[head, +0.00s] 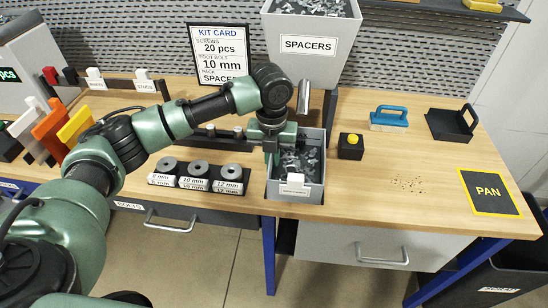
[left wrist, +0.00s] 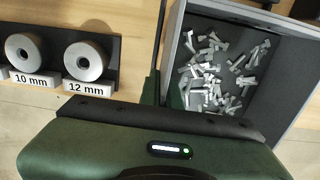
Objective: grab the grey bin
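The grey bin (head: 312,190) stands on the bench near its front edge, with a white label on its front and many small light grey pieces inside. It also shows in the left wrist view (left wrist: 285,100). My left gripper (head: 272,155) points down at the bin's left wall. In the left wrist view its fingers (left wrist: 166,92) are at that wall, one on the outer side and one on the inner side. Whether they press on the wall is not clear. The gripper body hides the near part of the bin. My right gripper is not in view.
A large spacers bin (head: 330,45) hangs just behind. A black holder (head: 200,185) with several rollers is left of the grey bin. A black block with a yellow button (head: 351,146) stands to the right.

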